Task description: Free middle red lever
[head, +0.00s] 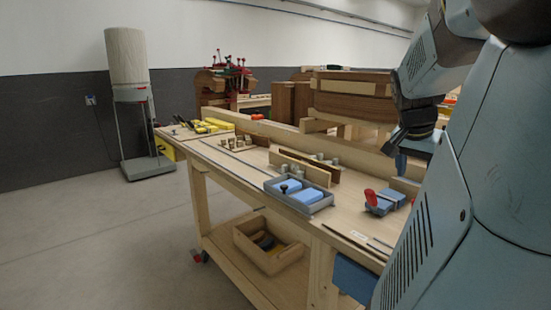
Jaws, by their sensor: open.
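A red lever (370,196) stands up on a blue and grey clamp block (385,203) at the right of the workbench, near my arm. Several small red handles (229,62) also show on a rig at the far back. My gripper (394,149) is dark, points down and hangs above the right part of the bench, up and behind the red lever. It appears empty and apart from it. Its fingers are small and partly merged with the dark wrist.
A grey tray (316,209) with blue blocks stands left of the clamp. Upright boards (302,170) and small pegs stand mid-bench. Yellow tools (212,126) lie at the far left end. A wooden box (266,270) sits on the lower shelf.

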